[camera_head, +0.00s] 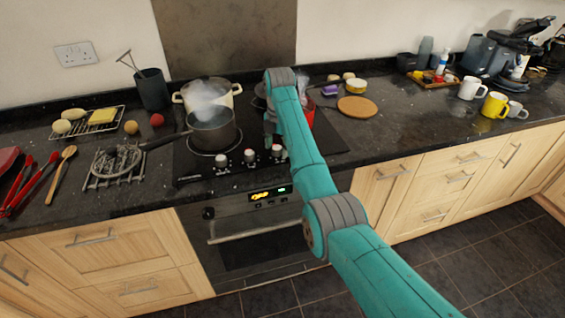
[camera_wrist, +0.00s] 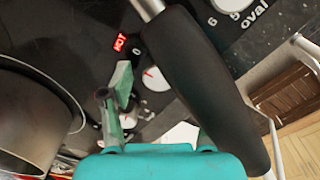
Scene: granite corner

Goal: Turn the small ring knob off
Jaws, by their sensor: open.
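White control knobs stand in a row on the hob's front strip in the head view, among them a left knob (camera_head: 221,160), a middle knob (camera_head: 249,157) and a right knob (camera_head: 276,151). I cannot tell which is the small ring knob. The wrist view shows a white knob (camera_wrist: 157,79) with a red mark, beside a printed 0 and a red HOT light (camera_wrist: 120,43). My gripper (camera_head: 271,134) is low over the hob front near the right knob, partly hidden by my arm. Its fingers (camera_wrist: 114,92) are open in the wrist view, close to the knobs.
A steaming saucepan (camera_head: 212,131) and a cream pot (camera_head: 207,92) stand on the hob. A thick dark handle (camera_wrist: 200,80) crosses the wrist view close to my gripper. A dark pan (camera_wrist: 28,120) is at its left. Tools lie left; mugs stand far right.

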